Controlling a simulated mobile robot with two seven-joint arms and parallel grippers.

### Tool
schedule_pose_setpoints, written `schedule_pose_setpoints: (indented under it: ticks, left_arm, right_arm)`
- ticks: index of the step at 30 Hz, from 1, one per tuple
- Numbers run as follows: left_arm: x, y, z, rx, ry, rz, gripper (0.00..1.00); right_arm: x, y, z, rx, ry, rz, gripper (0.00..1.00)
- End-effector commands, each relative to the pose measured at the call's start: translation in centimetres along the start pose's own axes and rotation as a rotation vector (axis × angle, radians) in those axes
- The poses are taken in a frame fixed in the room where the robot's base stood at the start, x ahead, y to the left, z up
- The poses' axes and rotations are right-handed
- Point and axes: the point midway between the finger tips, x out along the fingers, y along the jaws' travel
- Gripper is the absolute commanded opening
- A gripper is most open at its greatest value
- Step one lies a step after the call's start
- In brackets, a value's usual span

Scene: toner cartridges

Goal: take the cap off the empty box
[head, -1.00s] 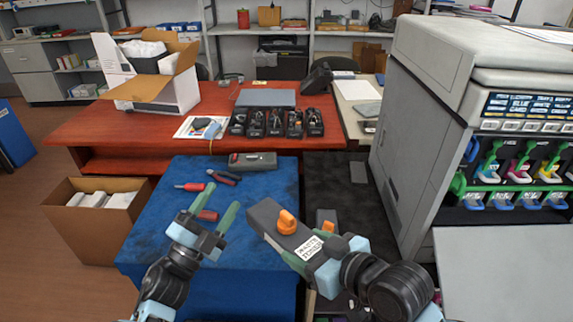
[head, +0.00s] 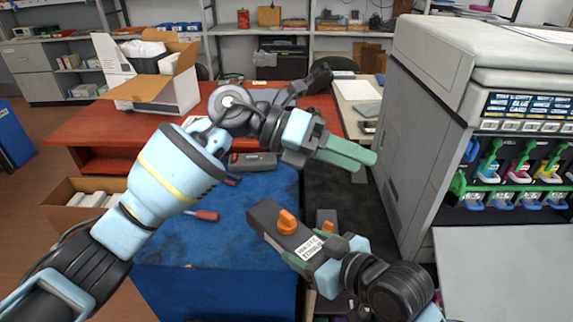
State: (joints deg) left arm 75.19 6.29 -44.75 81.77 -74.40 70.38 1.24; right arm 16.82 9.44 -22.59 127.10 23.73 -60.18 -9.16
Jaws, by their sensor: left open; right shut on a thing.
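A dark grey box (head: 268,219) with an orange cap (head: 287,222) on its top face and a white label reading "waste toner" is held tilted over the boundary of the blue and black mats. My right gripper (head: 308,248) is shut on this box near its labelled end. The cap is on the box. My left gripper (head: 350,152) is open and empty, above and to the right of the cap, with its green fingers pointing right toward the printer. A second grey item with an orange part (head: 326,226) is partly hidden behind my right gripper.
A large grey printer (head: 430,110) stands at right. On the blue mat (head: 225,245) lie a red screwdriver (head: 207,216) and a grey-green case (head: 252,161). My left arm hides part of the red desk (head: 85,130). The black mat (head: 350,205) is mostly bare.

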Motion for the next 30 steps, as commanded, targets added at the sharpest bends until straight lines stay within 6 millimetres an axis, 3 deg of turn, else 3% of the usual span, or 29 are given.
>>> schedule_pose_setpoints:
  ticks: [3, 7, 15, 21, 30]
  left_arm:
    - [1.1, 0.3, -1.4, 0.01, 0.203, 0.142, 0.59]
    - [0.8, 1.4, -3.0, -0.001, 0.401, 0.327, 0.59]
    - [-4.2, 3.9, -4.3, -0.07, 0.689, 0.756, 0.59]
    - [-7.5, 4.5, -4.2, -0.119, 0.772, 0.955, 0.59]
    - [-8.4, 4.6, -4.2, -0.133, 0.791, 1.005, 0.59]
  right_arm:
    - [0.0, 0.0, -0.1, 0.0, 0.003, 0.0, 0.23]
    - [0.0, 0.0, -0.1, 0.0, 0.003, 0.0, 0.23]
    - [0.0, 0.0, -0.1, 0.0, 0.003, 0.0, 0.23]
    - [0.0, 0.0, -0.1, 0.0, 0.002, 0.0, 0.23]
    - [0.0, 0.0, -0.1, 0.0, 0.002, 0.0, 0.23]
